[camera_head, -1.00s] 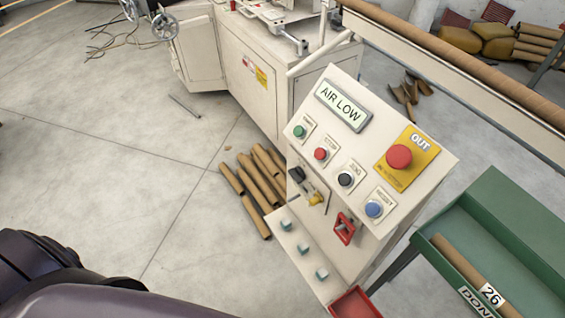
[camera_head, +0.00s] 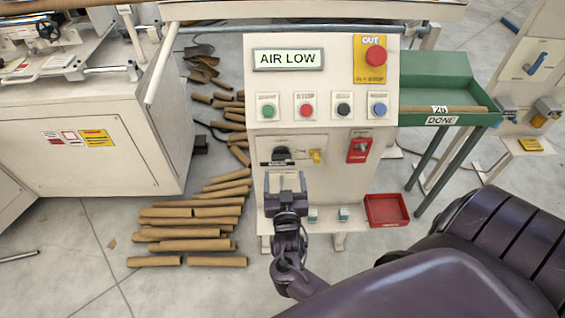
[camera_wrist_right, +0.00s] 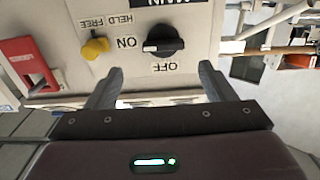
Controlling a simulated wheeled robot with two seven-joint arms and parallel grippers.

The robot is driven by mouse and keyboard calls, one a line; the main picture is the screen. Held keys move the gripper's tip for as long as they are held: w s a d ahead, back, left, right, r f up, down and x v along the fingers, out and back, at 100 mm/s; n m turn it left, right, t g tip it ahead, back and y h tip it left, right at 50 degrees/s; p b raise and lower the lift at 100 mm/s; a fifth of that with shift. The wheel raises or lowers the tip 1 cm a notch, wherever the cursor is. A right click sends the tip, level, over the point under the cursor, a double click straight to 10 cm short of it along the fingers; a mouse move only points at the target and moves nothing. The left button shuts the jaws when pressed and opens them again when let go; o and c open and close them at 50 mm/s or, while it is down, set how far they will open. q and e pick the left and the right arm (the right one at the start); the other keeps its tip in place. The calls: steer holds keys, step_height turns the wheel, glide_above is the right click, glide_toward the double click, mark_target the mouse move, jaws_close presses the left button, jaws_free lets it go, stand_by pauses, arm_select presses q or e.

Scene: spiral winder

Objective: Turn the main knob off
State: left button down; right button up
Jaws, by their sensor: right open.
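The main knob (camera_head: 281,154) is a black rotary knob low on the cream control panel (camera_head: 320,100). In the right wrist view the knob (camera_wrist_right: 163,41) appears upside down, with ON and OFF labels beside it. Its white mark points toward ON. My right gripper (camera_head: 286,177) is just below the knob in the head view. In the wrist view its two fingers (camera_wrist_right: 161,74) are spread and empty, with the knob beyond the gap between them and apart from both. My left gripper is not in view.
A yellow selector (camera_head: 317,156) and a red switch (camera_head: 358,150) sit right of the knob. Several push buttons and a red stop button (camera_head: 376,56) are above; the display (camera_head: 288,59) reads AIR LOW. A red tray (camera_head: 386,211) is lower right. Cardboard tubes (camera_head: 195,225) lie on the floor left.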

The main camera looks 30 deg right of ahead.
mark_target(282, 159)
steer(key=x, duration=0.7)
steer(key=shift+w+a+f+p, duration=0.1)
steer(key=shift+a+p, duration=0.15)
steer(key=shift+p, duration=0.15)
steer(key=shift+w, duration=0.15)
steer(key=c, duration=1)
